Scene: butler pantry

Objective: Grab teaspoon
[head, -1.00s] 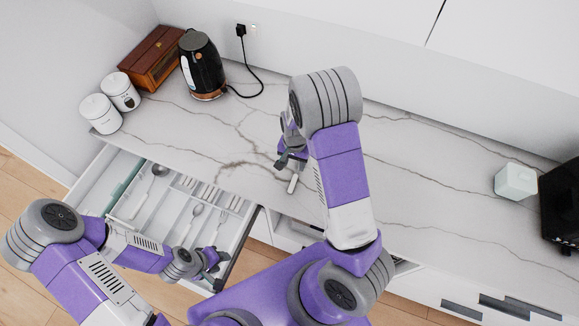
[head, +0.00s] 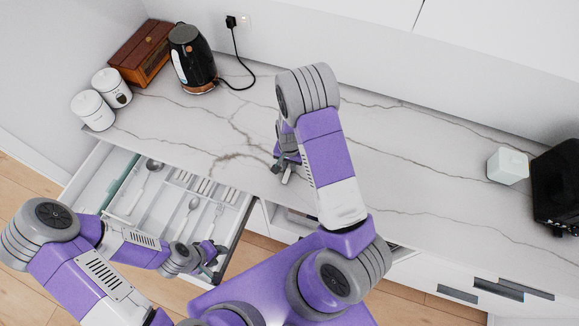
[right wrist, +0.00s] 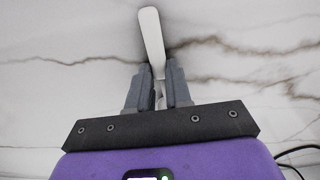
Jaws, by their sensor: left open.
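My right gripper (head: 284,172) is over the marble counter near its front edge. In the right wrist view, its fingers (right wrist: 159,90) are closed around a slim piece of cutlery, seemingly the teaspoon. Its flat pale handle (right wrist: 152,38) points away from the fingers, and its bowl end is hidden. The handle tip also shows below the gripper in the head view (head: 287,178). My left gripper (head: 214,250) is open and empty at the right front part of the open drawer. A spoon (head: 193,204) and a fork (head: 218,211) lie in the drawer's tray.
The open cutlery drawer (head: 236,238) also holds a larger spoon (head: 154,166). A black kettle (head: 192,60), a wooden box (head: 143,52) and two white canisters (head: 92,110) stand at the back left. The middle counter is clear.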

